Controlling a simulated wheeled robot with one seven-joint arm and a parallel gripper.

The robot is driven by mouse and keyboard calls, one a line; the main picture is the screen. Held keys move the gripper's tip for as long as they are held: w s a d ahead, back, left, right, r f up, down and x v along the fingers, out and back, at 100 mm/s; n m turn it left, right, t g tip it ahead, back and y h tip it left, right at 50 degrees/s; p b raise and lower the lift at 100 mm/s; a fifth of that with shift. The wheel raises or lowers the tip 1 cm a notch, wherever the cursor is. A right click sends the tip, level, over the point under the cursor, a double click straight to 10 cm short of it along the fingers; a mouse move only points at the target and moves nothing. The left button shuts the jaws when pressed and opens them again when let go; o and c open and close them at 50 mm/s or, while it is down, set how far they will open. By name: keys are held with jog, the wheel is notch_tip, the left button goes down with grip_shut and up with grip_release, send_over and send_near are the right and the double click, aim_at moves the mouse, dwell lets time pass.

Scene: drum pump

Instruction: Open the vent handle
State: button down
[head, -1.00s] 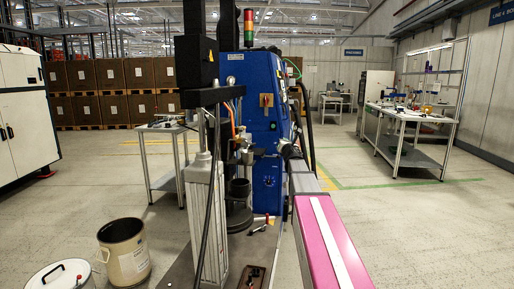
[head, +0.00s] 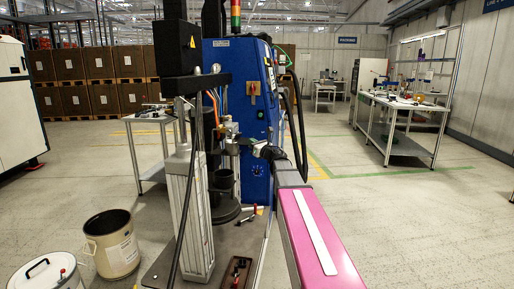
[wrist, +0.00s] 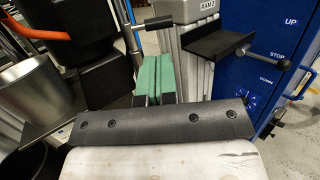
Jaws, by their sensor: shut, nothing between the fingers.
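The blue drum pump machine (head: 240,110) stands in the middle of the head view. My gripper (head: 232,140) is in front of its column, small and hard to make out there. In the wrist view its green fingers (wrist: 153,80) are shut and empty. A black-gripped handle (wrist: 153,24) on a thin metal rod shows just above the fingertips, apart from them in the picture; it may be the vent handle, but I cannot tell for sure.
A grey ram column (head: 190,220) stands left of my arm. An open cream drum (head: 113,243) and a lidded white drum (head: 48,275) are on the floor at left. A grey cylinder (wrist: 38,98) is left in the wrist view.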

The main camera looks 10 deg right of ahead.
jog(key=x, duration=0.7)
jog(key=shift+w, duration=0.2)
jog(key=shift+a, duration=0.1)
jog(key=shift+w+n+g+y, duration=0.35)
jog(key=shift+n+g+y, duration=0.15)
jog(key=shift+y, duration=0.2)
jog(key=shift+w+a+n+g+y, duration=0.15)
jog(key=shift+w+n+g+y, duration=0.35)
jog(key=shift+w+g+y, duration=0.15)
jog(key=shift+w+a+n+g+y, duration=0.2)
jog(key=shift+w+n+g+y, duration=0.35)
jog(key=shift+w+y, duration=0.2)
jog(key=shift+w+a+r, duration=0.1)
jog(key=shift+a, duration=0.05)
